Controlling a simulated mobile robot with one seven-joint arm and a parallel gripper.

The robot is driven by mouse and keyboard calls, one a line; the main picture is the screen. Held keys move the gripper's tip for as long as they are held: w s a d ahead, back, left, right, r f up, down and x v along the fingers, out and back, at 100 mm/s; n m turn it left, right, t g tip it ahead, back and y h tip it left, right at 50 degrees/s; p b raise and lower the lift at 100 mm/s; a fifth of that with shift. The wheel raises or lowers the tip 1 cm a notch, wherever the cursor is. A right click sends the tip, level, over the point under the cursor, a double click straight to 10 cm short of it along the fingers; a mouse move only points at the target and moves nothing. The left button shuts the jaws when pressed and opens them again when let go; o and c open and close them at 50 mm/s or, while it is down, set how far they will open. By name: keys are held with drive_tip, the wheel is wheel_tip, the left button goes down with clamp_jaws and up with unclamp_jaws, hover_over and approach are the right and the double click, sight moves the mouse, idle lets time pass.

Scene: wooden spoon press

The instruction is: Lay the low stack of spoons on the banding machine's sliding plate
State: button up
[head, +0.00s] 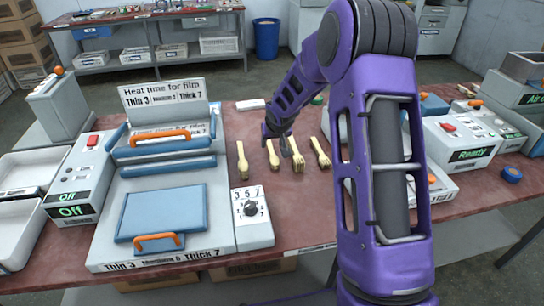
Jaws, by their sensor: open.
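Several groups of pale wooden spoons lie in a row on the red table: one at the left (243,162), one beside it (273,156), one below my gripper (298,163) and one at the right (321,154). Their heights are hard to compare from here; the third looks like a bundle of several spoons. My gripper (286,146) is open and points down, above or beside the third group; I cannot tell whether it touches. A machine with a green "Ready" display (470,154) stands at the right. No sliding plate is clearly visible; my purple arm hides part of that side.
A film sealing machine (165,215) with a blue pad, orange handles and a dial box (251,209) stands left of the spoons. A control box (76,195) reads "Off". A blue tape roll (512,173) lies at right. Bare table (290,215) lies in front of the spoons.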

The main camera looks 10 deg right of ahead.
sight(272, 151)
drive_tip(key=shift+d+x, duration=0.15)
drive_tip(key=shift+x, duration=1.6)
drive_tip(key=shift+d+x, duration=0.1)
drive_tip(key=shift+x, duration=1.65)
drive_tip(key=shift+s, duration=0.15)
drive_tip(key=shift+c, duration=0.4)
clamp_jaws()
